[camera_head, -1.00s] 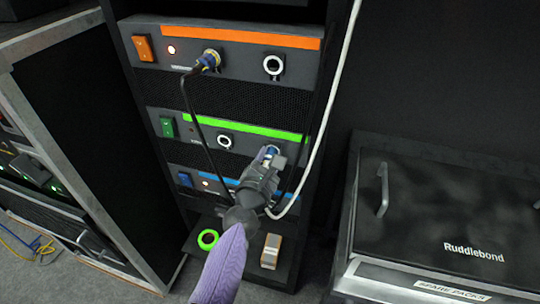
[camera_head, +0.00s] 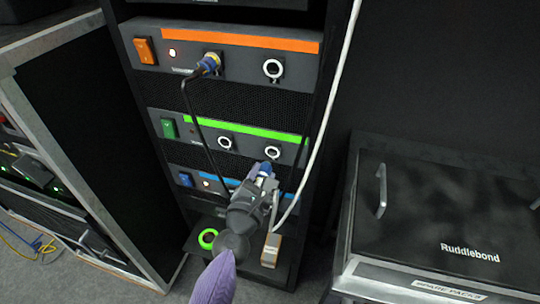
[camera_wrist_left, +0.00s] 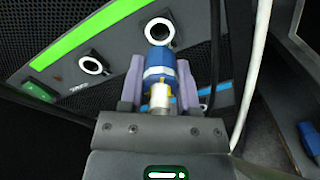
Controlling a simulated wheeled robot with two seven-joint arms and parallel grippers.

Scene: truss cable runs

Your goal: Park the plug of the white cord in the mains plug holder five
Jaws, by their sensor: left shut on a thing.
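My left gripper (camera_head: 260,182) is shut on a blue plug with a metal rear part (camera_wrist_left: 159,65). In the head view the plug's blue tip (camera_head: 265,168) points up, just below the right socket (camera_head: 272,152) of the green-striped unit. That white-ringed socket looks empty and also shows in the left wrist view (camera_wrist_left: 160,32). The white cord (camera_head: 335,85) hangs down the rack's right side and curves in behind my gripper; it passes right of the plug in the left wrist view (camera_wrist_left: 258,75). Its join with the plug is hidden. I cannot make out mains plug holder five. My right gripper is out of view.
A second blue plug (camera_head: 208,64) with a black cord sits in the orange-striped unit. The blue-striped unit (camera_head: 186,180) is partly behind my arm. A green tape roll (camera_head: 207,238) and a tan-and-grey block (camera_head: 271,250) lie on the low shelf. A black case (camera_head: 430,200) stands right.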

